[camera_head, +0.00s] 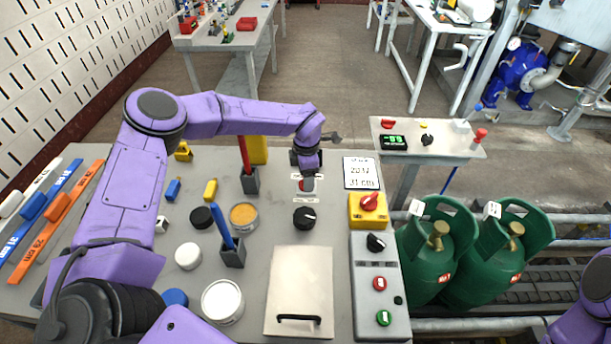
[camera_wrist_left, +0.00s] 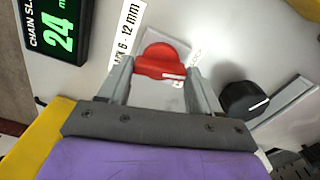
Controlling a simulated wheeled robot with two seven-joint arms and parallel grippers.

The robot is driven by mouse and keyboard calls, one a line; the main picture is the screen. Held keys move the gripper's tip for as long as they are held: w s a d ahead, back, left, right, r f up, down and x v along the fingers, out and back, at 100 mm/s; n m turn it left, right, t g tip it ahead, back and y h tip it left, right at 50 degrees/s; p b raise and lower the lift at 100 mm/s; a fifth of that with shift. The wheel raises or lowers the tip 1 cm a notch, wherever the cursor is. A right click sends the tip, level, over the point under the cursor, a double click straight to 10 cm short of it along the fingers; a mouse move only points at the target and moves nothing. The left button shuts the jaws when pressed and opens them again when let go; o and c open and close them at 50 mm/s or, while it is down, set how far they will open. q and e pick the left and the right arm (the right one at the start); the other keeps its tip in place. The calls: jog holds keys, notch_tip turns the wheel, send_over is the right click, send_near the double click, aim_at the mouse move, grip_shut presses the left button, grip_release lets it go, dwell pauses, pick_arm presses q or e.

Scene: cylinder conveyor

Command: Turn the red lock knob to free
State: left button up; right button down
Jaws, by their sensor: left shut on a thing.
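The red lock knob (camera_wrist_left: 160,62) sits on the grey panel between two printed labels in the left wrist view. A white mark shows on its lower edge. In the head view its red edge (camera_head: 302,185) shows just under my left gripper (camera_head: 306,176), whose arm reaches over from the left. The left wrist view shows the two fingers of the gripper (camera_wrist_left: 158,80) on either side of the knob, shut on it. One label reads about "6 - 12 mm". A green display (camera_wrist_left: 57,30) beside it reads 24. My right gripper is not in view; only part of its arm shows.
A black knob (camera_head: 304,217) stands close to the red knob. A yellow block (camera_head: 256,150) and a holder (camera_head: 250,181) with a red marker are left of the gripper. A white card (camera_head: 362,173) and a yellow box (camera_head: 368,212) with a red switch are to the right.

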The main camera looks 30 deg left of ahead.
pick_arm(q)
jog(key=shift+f+m, duration=0.1)
jog(key=shift+m, duration=1.1)
jog(key=o, duration=1.1)
jog(key=shift+d, duration=0.1)
jog(key=shift+c, duration=0.2)
notch_tip(320, 180, up, 11)
jog(key=b, duration=0.2)
jog(key=shift+f, duration=0.2)
